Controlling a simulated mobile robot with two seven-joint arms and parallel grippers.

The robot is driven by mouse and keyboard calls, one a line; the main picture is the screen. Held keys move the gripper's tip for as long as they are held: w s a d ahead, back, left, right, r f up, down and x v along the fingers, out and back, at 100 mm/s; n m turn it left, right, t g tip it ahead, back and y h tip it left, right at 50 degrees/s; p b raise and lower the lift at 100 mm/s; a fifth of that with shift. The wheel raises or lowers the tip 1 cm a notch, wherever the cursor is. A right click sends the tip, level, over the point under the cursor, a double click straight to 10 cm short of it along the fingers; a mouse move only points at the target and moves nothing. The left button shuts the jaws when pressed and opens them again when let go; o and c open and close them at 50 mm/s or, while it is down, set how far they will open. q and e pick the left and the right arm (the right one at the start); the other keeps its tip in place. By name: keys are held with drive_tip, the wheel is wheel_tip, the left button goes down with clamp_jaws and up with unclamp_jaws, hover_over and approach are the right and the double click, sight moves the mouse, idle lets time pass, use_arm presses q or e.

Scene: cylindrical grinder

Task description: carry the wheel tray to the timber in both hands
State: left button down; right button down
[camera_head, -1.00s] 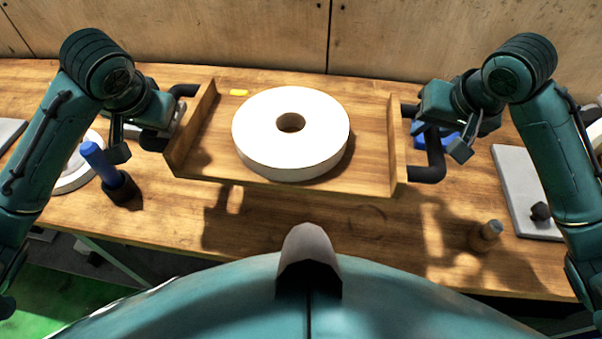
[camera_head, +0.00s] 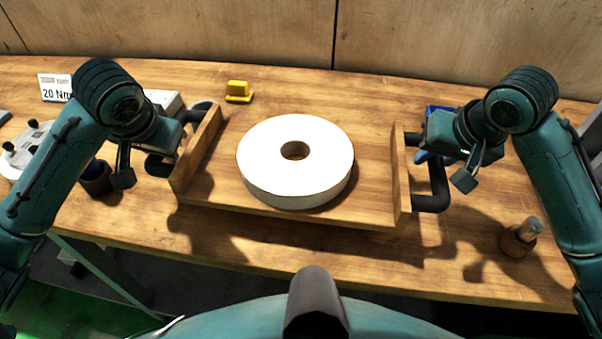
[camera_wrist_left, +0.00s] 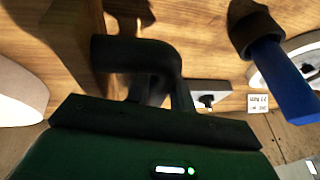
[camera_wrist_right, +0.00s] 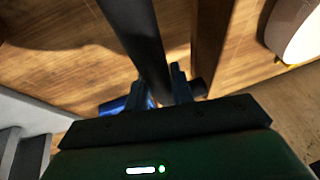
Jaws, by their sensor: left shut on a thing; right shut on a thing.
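The wooden wheel tray (camera_head: 300,212) is in the middle of the head view, with a raised wall at each end and a black handle on each wall. A thick white grinding wheel (camera_head: 265,165) with a centre hole lies flat in it. My left gripper (camera_head: 165,150) is shut on the left handle, which also shows in the left wrist view (camera_wrist_left: 135,52). My right gripper (camera_head: 432,150) is shut on the right handle, seen in the right wrist view (camera_wrist_right: 140,40). The tray looks roughly level, and its shadow falls on the bench in front. No timber can be picked out.
The wooden bench (camera_head: 290,85) runs along a plywood wall (camera_head: 420,35). A yellow block (camera_head: 239,92) stands behind the tray. A small wood-and-metal item (camera_head: 521,238) stands at front right. A dark holder (camera_head: 96,180) and a "20 Nm" sign (camera_head: 55,87) are at left.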

use_arm(q)
drive_tip(key=shift+a, duration=0.1)
use_arm(e)
drive_tip(key=shift+d, duration=0.1)
idle(0.4)
